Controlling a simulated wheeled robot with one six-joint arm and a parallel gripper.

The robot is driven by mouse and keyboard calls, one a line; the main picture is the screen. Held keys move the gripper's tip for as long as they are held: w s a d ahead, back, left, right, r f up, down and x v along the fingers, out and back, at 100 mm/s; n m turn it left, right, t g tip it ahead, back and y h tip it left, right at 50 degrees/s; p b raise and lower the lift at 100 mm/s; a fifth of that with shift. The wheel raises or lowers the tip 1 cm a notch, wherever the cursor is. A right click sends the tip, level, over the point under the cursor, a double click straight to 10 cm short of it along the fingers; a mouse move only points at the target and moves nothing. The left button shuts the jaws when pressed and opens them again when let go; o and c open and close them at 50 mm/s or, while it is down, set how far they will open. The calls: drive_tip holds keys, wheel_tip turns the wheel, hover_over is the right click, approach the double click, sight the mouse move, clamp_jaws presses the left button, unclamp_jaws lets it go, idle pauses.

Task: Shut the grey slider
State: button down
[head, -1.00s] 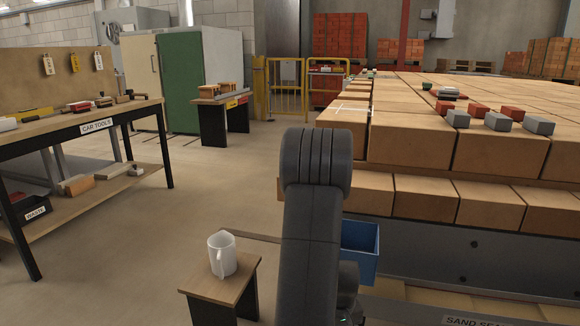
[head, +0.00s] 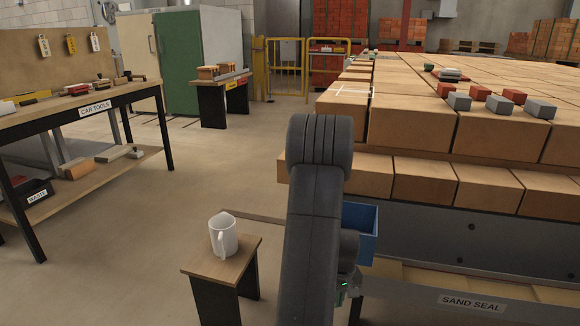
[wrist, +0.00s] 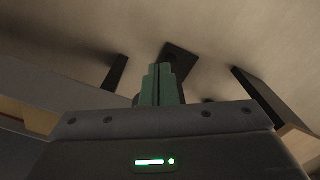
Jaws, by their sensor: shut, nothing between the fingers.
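I cannot pick out a grey slider for certain in either view. My gripper (wrist: 158,84) shows in the wrist view with its green fingers together and nothing between them. It is above the floor, among dark legs and a dark square plate (wrist: 181,56).
A small table (head: 225,267) with a white mug (head: 222,236) stands left of my arm. A blue bin (head: 362,236) is partly hidden behind it. A workbench (head: 75,112) stands at the left. Open floor (head: 200,170) lies between.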

drive_tip(key=shift+w+d, duration=0.25)
drive_tip(key=shift+w, duration=0.7)
drive_tip(key=s+a+r+p, duration=0.1)
drive_tip(key=s+r+p, duration=0.3)
drive_tip(key=r+p, duration=0.2)
wheel_tip(320, 180, up, 2)
drive_tip(key=shift+r, duration=0.1)
idle(0.4)
wheel_tip(320, 180, down, 8)
drive_tip(key=w+b, duration=0.1)
drive_tip(key=b, duration=0.5)
idle(0.4)
drive_tip(key=shift+d, duration=0.1)
